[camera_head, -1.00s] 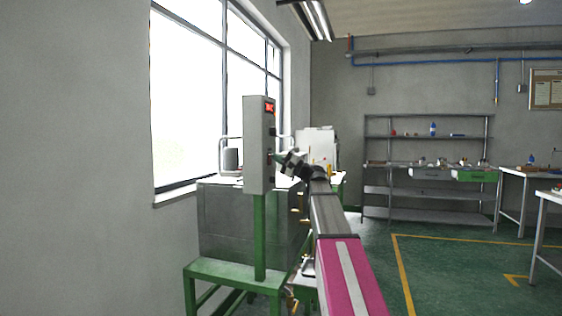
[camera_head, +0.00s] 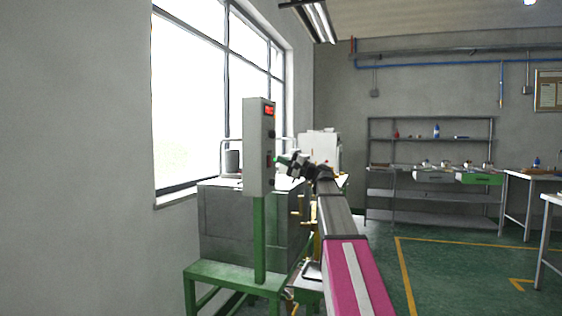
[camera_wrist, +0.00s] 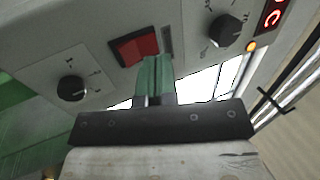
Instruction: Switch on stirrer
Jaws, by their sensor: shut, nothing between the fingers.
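The grey control box (camera_head: 257,150) stands on a green post in the head view, with a red display near its top. In the wrist view its panel (camera_wrist: 190,22) carries a red rocker switch (camera_wrist: 136,47), a black knob (camera_wrist: 226,31) near the display and another black knob (camera_wrist: 72,88) at the left. No label naming the stirrer is readable. My gripper (camera_wrist: 154,68) is shut and empty, its green fingertips just below the red switch in the wrist view. In the head view my gripper (camera_head: 283,160) is beside the panel face. I cannot tell whether the tips touch the switch.
A lit orange lamp (camera_wrist: 251,46) sits near the display (camera_wrist: 272,15). The green stand (camera_head: 236,275) and a grey tank (camera_head: 228,220) are below and behind the box. A shelf rack (camera_head: 430,170) is at the back; the floor at right is open.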

